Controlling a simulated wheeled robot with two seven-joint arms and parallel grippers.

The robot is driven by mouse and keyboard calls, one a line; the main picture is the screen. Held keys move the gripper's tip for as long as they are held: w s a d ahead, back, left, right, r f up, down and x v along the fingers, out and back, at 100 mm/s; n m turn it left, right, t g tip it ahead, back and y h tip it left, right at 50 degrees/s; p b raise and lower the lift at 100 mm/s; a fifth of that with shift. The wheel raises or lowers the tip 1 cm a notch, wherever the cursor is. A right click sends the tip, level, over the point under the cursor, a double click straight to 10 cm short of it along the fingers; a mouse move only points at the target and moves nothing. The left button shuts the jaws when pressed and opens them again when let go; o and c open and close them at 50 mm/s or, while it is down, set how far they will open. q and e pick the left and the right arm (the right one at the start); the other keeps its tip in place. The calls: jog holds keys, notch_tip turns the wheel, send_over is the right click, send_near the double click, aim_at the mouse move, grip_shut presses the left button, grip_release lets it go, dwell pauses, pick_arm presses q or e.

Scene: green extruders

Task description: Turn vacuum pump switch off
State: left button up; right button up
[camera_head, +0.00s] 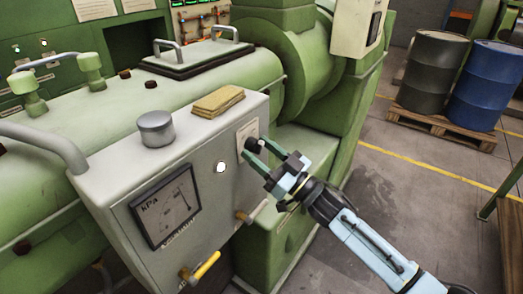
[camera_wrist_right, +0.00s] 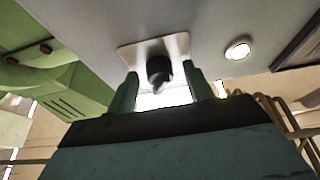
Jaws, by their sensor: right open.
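The vacuum pump switch is a black knob (camera_head: 252,145) on a pale plate on the right part of the grey control box's front. It also shows in the right wrist view as a dark knob (camera_wrist_right: 159,71), in front of and between the fingertips. My right gripper (camera_head: 257,157) is open, with its two green fingers reaching up to the switch; in the right wrist view the fingers (camera_wrist_right: 164,92) stand on either side of the knob's lower end. I cannot tell whether they touch it. My left gripper is not in view.
The grey box (camera_head: 205,168) carries a kPa gauge (camera_head: 165,207), a lit white lamp (camera_head: 220,167) and a yellow-handled valve (camera_head: 206,266) below. A metal cup (camera_head: 156,128) and a yellow pad (camera_head: 218,101) lie on top. Barrels (camera_head: 433,75) stand on a pallet at the back right.

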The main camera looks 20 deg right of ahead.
jog(key=c, duration=1)
jog(key=shift+o, duration=0.2)
jog(key=shift+n, duration=0.4)
jog(key=n+g+y+b, duration=0.1)
jog(key=n, duration=0.2)
jog(key=shift+w+d+n+y, duration=0.1)
jog(key=shift+d+n+y, duration=0.05)
jog(key=shift+n+y, duration=0.25)
jog(key=n+g, duration=0.1)
jog(key=n, duration=0.1)
jog(key=n+g+y, duration=0.1)
jog(key=n, duration=0.2)
jog(key=shift+w+d+r+g, duration=0.1)
jog(key=shift+d+g, duration=0.05)
jog(key=shift+g, duration=0.25)
jog(key=n+g, duration=0.1)
jog(key=n, duration=0.1)
jog(key=n+g, duration=0.1)
jog(key=n, duration=0.1)
jog(key=shift+d+r+n+y, duration=0.1)
jog(key=shift+r+n+y, duration=0.05)
jog(key=shift+n+y, duration=0.15)
jog(key=shift+w+r+n+g, duration=0.1)
jog(key=shift+n+g, duration=0.8)
jog(key=shift+n, duration=1.2)
